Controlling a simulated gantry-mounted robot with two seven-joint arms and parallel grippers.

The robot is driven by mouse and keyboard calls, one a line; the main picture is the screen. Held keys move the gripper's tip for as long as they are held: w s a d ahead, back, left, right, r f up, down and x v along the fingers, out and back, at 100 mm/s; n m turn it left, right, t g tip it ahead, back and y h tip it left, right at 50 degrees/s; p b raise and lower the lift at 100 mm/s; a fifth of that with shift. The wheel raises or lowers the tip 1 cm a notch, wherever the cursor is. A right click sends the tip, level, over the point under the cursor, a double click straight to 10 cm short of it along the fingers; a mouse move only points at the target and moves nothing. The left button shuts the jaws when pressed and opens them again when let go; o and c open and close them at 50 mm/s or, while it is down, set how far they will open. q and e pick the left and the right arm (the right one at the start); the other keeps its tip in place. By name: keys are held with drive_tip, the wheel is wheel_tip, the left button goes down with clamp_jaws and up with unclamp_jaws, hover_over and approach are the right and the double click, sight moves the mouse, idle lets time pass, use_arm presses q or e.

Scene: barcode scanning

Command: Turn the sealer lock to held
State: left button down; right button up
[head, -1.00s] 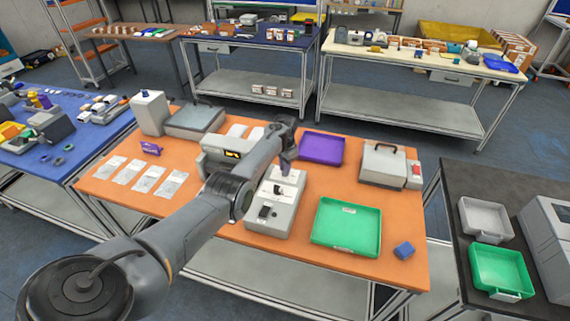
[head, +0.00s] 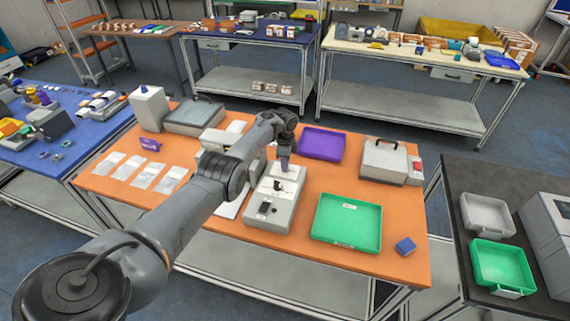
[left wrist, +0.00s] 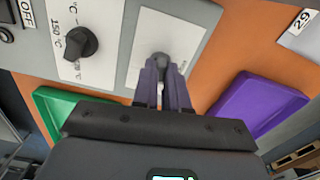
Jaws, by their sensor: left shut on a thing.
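The sealer (head: 270,212) is a pale grey box on the orange table, with a dark switch and a dial on its top. In the left wrist view its black temperature dial (left wrist: 82,43) is on a white plate. A second white plate (left wrist: 185,30) beside it carries a small dark grey lock knob (left wrist: 161,60). My left gripper (head: 284,168) points down at the far end of the sealer. In the left wrist view its purple fingers (left wrist: 162,80) are shut on the lock knob. The fingers hide part of the knob, and I cannot read its markings. My right gripper is not in view.
A green tray (head: 347,246) lies right of the sealer and a purple tray (head: 321,157) behind it. A blue block (head: 405,246) sits near the front right corner. A grey case (head: 384,163) stands at the back right. White packets (head: 146,176) lie at the left.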

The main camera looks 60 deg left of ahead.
use_arm(q)
drive_tip(key=shift+f+m, duration=0.1)
drive_tip(key=shift+m, duration=0.5)
drive_tip(key=c, duration=1.2)
unclamp_jaws()
drive_tip(key=shift+o, duration=0.2)
drive_tip(key=shift+r, duration=0.2)
wheel_tip(320, 180, up, 11)
drive_tip(key=p, duration=0.2)
drive_tip(key=shift+f+p, duration=0.2)
drive_tip(key=shift+p, duration=0.1)
